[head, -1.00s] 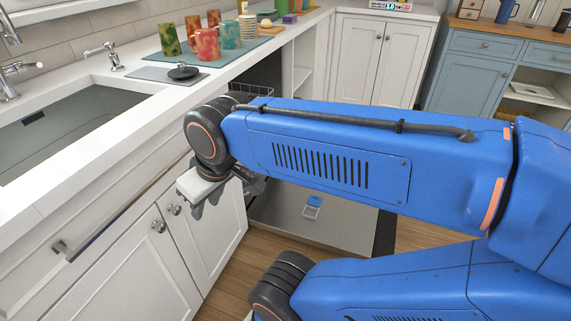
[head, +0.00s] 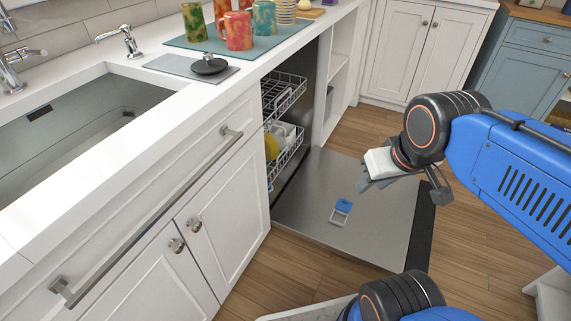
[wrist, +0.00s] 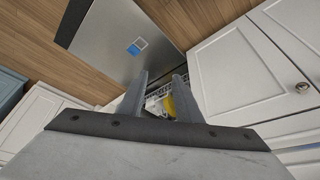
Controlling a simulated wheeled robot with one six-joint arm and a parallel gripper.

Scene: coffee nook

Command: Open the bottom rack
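The dishwasher door (head: 300,213) is folded down flat, a steel panel with a blue-and-white label. The bottom rack (head: 289,158), a white wire basket, sits inside the dishwasher opening with a yellow item (head: 271,147) and pale dishes in it. It shows partly between my fingers in the wrist view (wrist: 150,103); the cabinet front hides much of it. My gripper (head: 408,190) is open and empty, above the right part of the lowered door, apart from the rack.
The upper rack (head: 284,97) is above the bottom one, inside. White cabinets (head: 225,205) with a long bar handle stand left of the opening. Mugs (head: 238,30) stand on a mat on the counter. Wood floor (head: 480,235) lies clear right of the door.

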